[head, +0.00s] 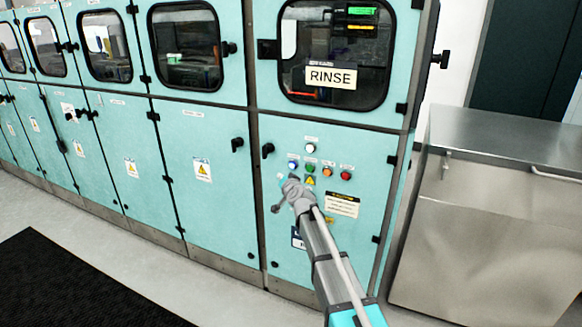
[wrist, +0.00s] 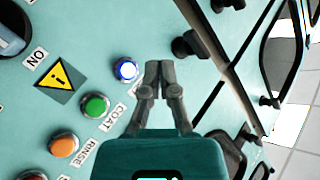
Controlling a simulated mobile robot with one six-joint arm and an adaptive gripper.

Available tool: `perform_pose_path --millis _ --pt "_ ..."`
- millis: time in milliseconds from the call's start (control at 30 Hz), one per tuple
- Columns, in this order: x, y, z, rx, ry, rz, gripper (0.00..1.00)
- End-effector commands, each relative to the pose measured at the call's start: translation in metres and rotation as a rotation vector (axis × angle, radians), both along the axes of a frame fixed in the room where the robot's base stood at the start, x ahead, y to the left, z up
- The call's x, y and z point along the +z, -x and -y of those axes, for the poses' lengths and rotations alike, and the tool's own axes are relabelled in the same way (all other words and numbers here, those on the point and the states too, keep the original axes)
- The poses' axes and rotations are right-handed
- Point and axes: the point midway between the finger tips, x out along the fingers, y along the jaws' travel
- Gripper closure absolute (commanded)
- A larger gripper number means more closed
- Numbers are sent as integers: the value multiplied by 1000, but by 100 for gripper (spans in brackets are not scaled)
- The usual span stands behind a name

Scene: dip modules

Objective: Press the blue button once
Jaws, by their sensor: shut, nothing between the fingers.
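The blue button (head: 293,165) is on the teal panel below the RINSE window in the head view. In the wrist view the blue button (wrist: 126,70) has a bright, white-looking centre and sits just left of my fingertips. My gripper (wrist: 158,68) is shut and empty, its fingertips beside the button in the picture. I cannot tell whether they touch the panel. In the head view my arm reaches up to the panel and its wrist is just below the buttons; the fingers are hard to make out there.
A green button (wrist: 95,106) and an orange button (wrist: 64,145) are close to the blue one. A red button (head: 345,176) and a white button (head: 311,148) are also on the panel. A black door handle (head: 268,150) is left of the buttons. A metal cabinet (head: 490,220) stands at the right.

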Motion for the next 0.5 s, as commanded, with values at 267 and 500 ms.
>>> perform_pose_path --millis 267,500 --pt "0 -30 9 0 0 0 100" --pt "0 -51 17 0 0 0 100"
